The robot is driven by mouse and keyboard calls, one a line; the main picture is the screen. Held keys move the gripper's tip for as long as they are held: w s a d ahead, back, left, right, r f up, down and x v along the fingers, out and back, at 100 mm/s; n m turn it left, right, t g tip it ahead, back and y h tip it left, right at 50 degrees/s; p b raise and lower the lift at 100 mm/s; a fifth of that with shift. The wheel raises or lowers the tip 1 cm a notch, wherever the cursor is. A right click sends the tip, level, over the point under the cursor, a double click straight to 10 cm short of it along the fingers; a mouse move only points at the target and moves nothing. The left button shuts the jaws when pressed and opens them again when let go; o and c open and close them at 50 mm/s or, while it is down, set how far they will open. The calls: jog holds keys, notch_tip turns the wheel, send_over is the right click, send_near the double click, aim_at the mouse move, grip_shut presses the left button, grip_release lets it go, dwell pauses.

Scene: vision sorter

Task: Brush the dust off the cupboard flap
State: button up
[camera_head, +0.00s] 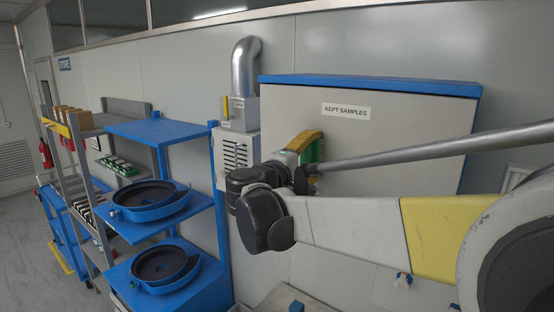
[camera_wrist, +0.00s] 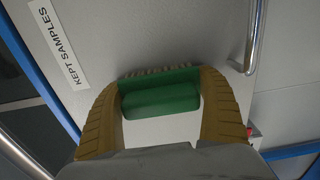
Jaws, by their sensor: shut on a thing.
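The cupboard flap (camera_head: 385,112) is a flat light-grey panel with a blue top edge and a "KEPT SAMPLES" label (camera_head: 346,111). In the wrist view the flap (camera_wrist: 165,35) fills the area ahead of my gripper, with the label (camera_wrist: 62,48) at upper left. My gripper (camera_wrist: 160,95) has ribbed yellow-brown fingers shut on a green brush (camera_wrist: 160,97). Its pale bristles point at the flap; I cannot tell whether they touch it. In the head view my gripper (camera_head: 305,142) is before the flap's left part, and the brush is mostly hidden. I cannot make out dust on the flap.
A metal bar handle (camera_wrist: 256,35) stands out at the right in the wrist view. A vented grey box (camera_head: 236,150) with a bent duct pipe (camera_head: 245,66) is left of the cupboard. A blue shelf stand (camera_head: 160,129) holds two round blue bowls (camera_head: 152,201) further left.

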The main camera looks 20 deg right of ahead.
aim_at(303, 161)
dwell(0.3)
jog(key=shift+v, duration=2.9)
jog(key=shift+a, duration=0.1)
jog(key=shift+v, duration=1.45)
